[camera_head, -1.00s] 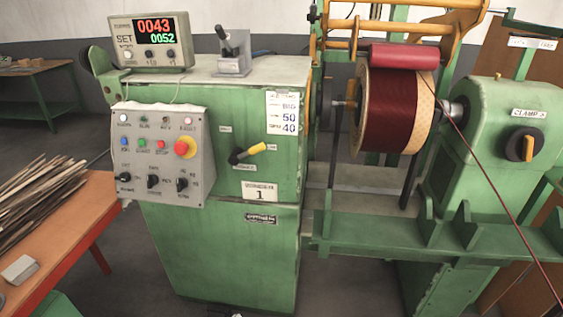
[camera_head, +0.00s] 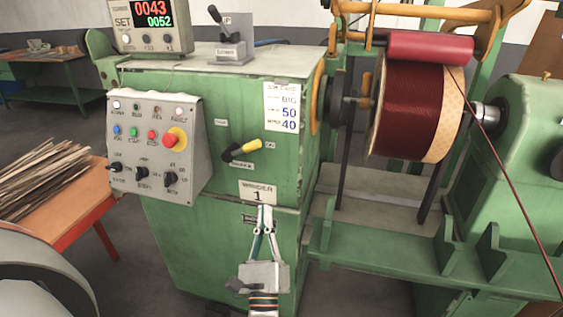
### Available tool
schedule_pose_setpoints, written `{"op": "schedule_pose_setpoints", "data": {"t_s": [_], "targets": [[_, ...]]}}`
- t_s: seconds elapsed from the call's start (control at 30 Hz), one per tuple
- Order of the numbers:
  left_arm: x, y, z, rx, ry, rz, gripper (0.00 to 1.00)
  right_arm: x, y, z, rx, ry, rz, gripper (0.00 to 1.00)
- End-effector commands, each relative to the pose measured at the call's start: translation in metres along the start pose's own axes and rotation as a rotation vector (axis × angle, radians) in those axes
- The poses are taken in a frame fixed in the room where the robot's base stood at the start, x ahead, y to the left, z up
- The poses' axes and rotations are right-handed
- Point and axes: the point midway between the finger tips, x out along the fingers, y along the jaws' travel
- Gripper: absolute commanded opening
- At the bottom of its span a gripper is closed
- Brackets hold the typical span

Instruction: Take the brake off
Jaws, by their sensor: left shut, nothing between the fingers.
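My left gripper (camera_head: 264,208) is in front of the cabinet, below the lever and just under the "WINDER 1" plate. Its fingers point up and are shut with nothing between them. It appears apart from the lever. My right gripper is not in view.
A grey control box (camera_head: 155,145) with buttons and a red stop knob is left of the lever. A counter display (camera_head: 150,25) and a black-handled lever (camera_head: 232,42) stand on top. A dark red wire coil (camera_head: 412,105) is at right. An orange table (camera_head: 70,225) with strips is at left.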

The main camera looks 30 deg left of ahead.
Motion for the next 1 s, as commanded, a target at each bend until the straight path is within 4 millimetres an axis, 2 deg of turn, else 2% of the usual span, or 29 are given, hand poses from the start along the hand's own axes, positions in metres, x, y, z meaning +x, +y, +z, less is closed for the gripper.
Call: {"op": "schedule_pose_setpoints", "data": {"t_s": [0.17, 0.57, 0.77, 1.0], "targets": [[0.003, 0.007, 0.001, -0.107, -0.018, 0.041, 0.00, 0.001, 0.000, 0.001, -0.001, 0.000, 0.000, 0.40], [0.007, 0.007, 0.003, -0.110, -0.021, 0.041, 0.00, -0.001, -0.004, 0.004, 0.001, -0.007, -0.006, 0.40], [0.032, 0.007, 0.005, -0.109, -0.024, 0.041, 0.00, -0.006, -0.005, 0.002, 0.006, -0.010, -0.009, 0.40], [0.080, 0.008, 0.006, -0.108, -0.024, 0.040, 0.00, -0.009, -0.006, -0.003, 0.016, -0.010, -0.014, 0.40]]}}
